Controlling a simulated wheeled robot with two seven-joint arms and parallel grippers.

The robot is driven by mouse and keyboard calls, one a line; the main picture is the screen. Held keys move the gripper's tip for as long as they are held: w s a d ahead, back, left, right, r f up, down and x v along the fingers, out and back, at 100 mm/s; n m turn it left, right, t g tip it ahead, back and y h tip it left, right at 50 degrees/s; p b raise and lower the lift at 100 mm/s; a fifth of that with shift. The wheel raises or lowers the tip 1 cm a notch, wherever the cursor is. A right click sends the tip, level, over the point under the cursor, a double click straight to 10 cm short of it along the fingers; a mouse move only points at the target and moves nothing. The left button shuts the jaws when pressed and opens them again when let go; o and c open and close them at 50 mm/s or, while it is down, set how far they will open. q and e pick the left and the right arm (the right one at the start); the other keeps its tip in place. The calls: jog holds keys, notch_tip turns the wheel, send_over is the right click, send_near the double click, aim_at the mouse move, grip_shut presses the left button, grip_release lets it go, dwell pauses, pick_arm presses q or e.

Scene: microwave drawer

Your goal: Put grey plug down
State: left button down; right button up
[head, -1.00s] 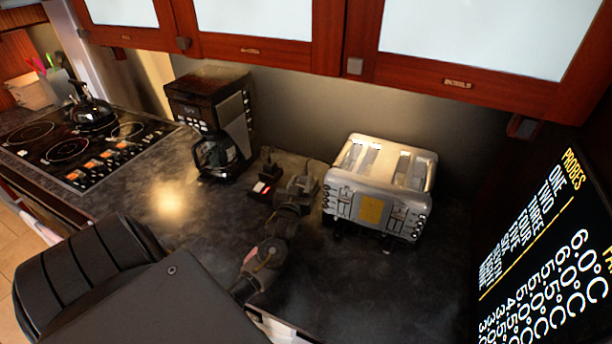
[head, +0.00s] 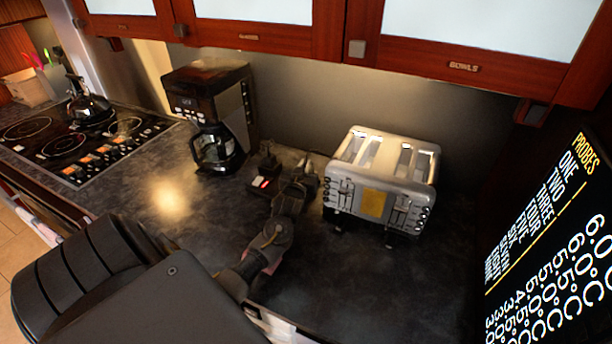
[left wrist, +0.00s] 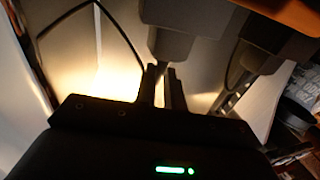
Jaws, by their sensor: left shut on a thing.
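My left gripper (head: 303,182) is low over the dark counter, between the power strip and the toaster. It is shut on the grey plug, which shows in the left wrist view (left wrist: 172,45) just beyond the fingertips (left wrist: 165,82). In the head view the plug is small and dark against the gripper, and I cannot tell whether it touches the counter. My right gripper is not in view.
A power strip with a red light (head: 262,183) and a black plug (head: 268,158) sits left of my gripper. A silver toaster (head: 382,180) stands close on the right. A coffee maker (head: 212,115) stands behind left. Counter (head: 170,195) is clear at the left.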

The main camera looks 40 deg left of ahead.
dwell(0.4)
pick_arm(q)
jog(key=shift+r+b, duration=0.4)
jog(key=shift+r, duration=0.05)
notch_tip(320, 180, up, 2)
jog(key=shift+r+b, duration=0.2)
jog(key=shift+b, duration=0.45)
jog(key=s+d+r+b, duration=0.1)
jog(key=s+d+r, duration=0.8)
jog(key=s, duration=0.1)
jog(key=shift+s+r+b, duration=0.35)
jog(key=shift+b, duration=0.05)
